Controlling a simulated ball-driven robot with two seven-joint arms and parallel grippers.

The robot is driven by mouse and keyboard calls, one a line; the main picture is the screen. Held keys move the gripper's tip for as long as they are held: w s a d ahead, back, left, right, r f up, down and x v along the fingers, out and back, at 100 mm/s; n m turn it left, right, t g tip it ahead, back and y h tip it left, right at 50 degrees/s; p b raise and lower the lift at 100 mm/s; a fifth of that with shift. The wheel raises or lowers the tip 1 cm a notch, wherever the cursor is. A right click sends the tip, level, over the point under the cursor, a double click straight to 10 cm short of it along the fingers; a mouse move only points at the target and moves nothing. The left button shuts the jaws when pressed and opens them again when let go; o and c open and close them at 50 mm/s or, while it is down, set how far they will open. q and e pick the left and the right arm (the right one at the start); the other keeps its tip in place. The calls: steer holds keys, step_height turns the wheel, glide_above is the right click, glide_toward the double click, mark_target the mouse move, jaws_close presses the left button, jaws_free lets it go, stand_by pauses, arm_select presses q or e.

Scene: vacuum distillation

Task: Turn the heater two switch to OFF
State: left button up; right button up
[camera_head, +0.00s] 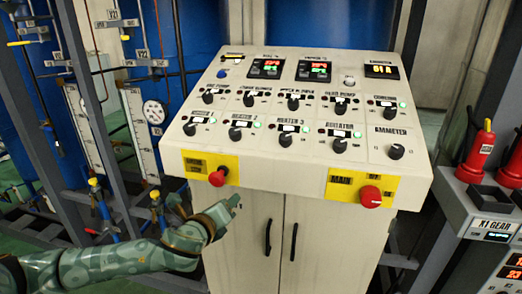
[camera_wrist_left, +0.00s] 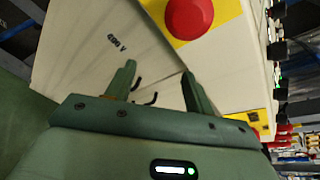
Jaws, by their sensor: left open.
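The heater two switch (camera_head: 235,133) is a black rotary knob in the second row of the sloped control panel (camera_head: 210,150), left of centre. A label and a small green light sit just above it; its exact pointer angle is too small to read. My left gripper (camera_head: 232,203) is low in front of the cabinet, below the panel's front edge and the left red knob, apart from the switch. In the left wrist view its two fingers (camera_wrist_left: 158,88) are spread with nothing between them. The switch cannot be made out there. My right gripper is out of view.
Similar knobs flank the switch, including heater three (camera_head: 284,140). Red knobs on yellow plates, left (camera_head: 218,178) and right (camera_head: 371,196), stick out from the front face. Blue pipe-framed tanks (camera_head: 210,30) stand behind; a unit with red items (camera_head: 478,150) is at right.

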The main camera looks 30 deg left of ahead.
arm_select(q)
step_height(320, 180, up, 6)
steer(key=s+d+m+t, duration=0.1)
steer(key=m, duration=0.2)
steer(key=m+t, duration=0.2)
steer(key=m, duration=0.3)
glide_toward(233, 134)
steer(key=w+b, duration=0.1)
steer(key=w, duration=0.2)
steer(key=w+a, duration=0.1)
steer(key=w, duration=0.3)
steer(key=w+b, duration=0.1)
steer(key=w, duration=0.2)
steer(key=shift+w+a+f+b, duration=0.2)
steer(key=shift+w+a+b, duration=0.1)
steer(key=shift+a, duration=0.1)
steer(key=shift+w+r, duration=0.1)
steer(key=shift+w, duration=0.2)
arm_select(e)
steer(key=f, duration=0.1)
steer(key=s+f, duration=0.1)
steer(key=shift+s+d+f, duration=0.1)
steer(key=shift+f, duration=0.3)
arm_select(q)
steer(key=c, duration=1)
